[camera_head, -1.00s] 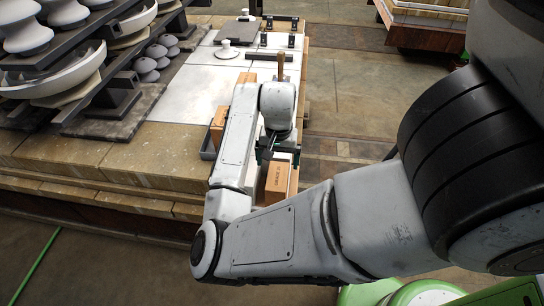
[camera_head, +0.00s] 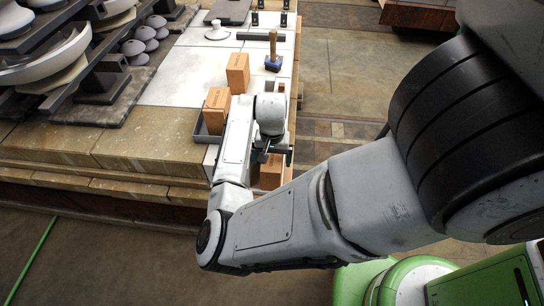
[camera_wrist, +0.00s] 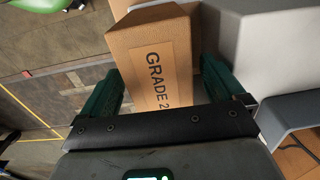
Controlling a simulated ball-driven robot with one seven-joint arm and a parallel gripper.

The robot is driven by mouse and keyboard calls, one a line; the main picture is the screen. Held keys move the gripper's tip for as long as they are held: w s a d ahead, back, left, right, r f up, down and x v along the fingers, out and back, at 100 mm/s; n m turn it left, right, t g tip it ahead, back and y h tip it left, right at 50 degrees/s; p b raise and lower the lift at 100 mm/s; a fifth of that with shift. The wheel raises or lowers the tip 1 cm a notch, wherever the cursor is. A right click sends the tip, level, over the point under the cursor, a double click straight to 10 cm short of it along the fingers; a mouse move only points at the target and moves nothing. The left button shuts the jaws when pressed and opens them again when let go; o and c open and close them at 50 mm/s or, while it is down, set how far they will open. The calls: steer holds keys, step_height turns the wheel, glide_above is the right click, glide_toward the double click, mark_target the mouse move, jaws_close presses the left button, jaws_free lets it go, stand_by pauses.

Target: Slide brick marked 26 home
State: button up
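A tan brick (camera_wrist: 158,62) stands between the fingers of my gripper (camera_wrist: 160,88) in the wrist view. Its label reads "GRADE 2"; anything after that is hidden by the gripper. The green fingers are spread, one on each side of the brick, close to it; I see no clear grip. In the head view this brick (camera_head: 270,174) shows under my gripper (camera_head: 270,156), near the table's right edge. Two more tan bricks stand behind: one (camera_head: 215,112) at a grey tray (camera_head: 200,135), one (camera_head: 238,72) farther back. Their numbers are unreadable.
A mallet (camera_head: 273,48) stands upright on the pale table top (camera_head: 180,78), near a dark bar (camera_head: 260,36). A white knobbed piece (camera_head: 217,31) and a dark plate (camera_head: 228,11) lie farther back. Racks of grey insulators (camera_head: 60,60) fill the left.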

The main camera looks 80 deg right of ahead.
steer(key=c, duration=1.3)
steer(key=shift+d, duration=0.65)
steer(key=shift+w, duration=0.1)
steer(key=o, duration=1.4)
steer(key=shift+o, duration=0.2)
step_height(320, 180, up, 11)
steer(key=shift+p, duration=0.35)
steer(key=shift+f, duration=0.1)
